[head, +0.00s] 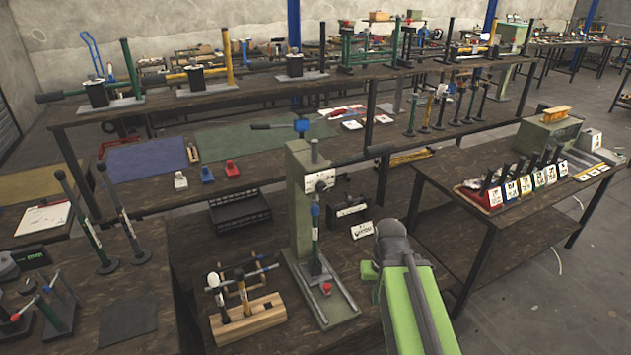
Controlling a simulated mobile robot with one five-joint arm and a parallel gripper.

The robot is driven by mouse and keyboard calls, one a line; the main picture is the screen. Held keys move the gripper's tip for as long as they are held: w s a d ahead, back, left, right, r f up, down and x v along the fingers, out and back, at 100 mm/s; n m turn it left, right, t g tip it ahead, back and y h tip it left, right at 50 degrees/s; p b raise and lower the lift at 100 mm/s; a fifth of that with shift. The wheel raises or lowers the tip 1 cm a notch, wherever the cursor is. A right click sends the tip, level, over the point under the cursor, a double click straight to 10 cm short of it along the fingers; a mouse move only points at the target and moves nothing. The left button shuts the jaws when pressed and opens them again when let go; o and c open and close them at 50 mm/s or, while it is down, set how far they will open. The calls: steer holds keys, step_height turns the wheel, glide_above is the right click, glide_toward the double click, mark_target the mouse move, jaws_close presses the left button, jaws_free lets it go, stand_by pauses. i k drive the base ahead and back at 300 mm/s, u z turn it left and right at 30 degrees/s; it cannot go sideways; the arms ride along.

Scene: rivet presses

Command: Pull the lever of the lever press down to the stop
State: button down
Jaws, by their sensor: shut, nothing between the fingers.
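The lever press has a grey-green column (297,215) standing on a flat base plate (332,308) on the front workbench. Its lever (352,156) sticks out to the right from near the column top, close to level, with a dark grip (380,149) at its end. A blue-and-green ram (315,230) hangs at the column front above a small red part (326,288) on the base. My gripper (383,230), at the grey end of my lime-green arm, is right of the press and well below the lever grip, apart from it. It is shut; its fingertips are hard to make out.
A wooden rack with hammers (245,318) stands left of the base, and a black bin (240,213) behind it. A small white sign (362,230) stands between press and gripper in the picture. A bench with upright tools (500,185) is at right.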

mark_target(379, 149)
steer(key=z, duration=0.15)
steer(key=k, duration=1)
steer(key=u, duration=1.05)
steer(key=i, duration=1)
steer(key=u, duration=0.1)
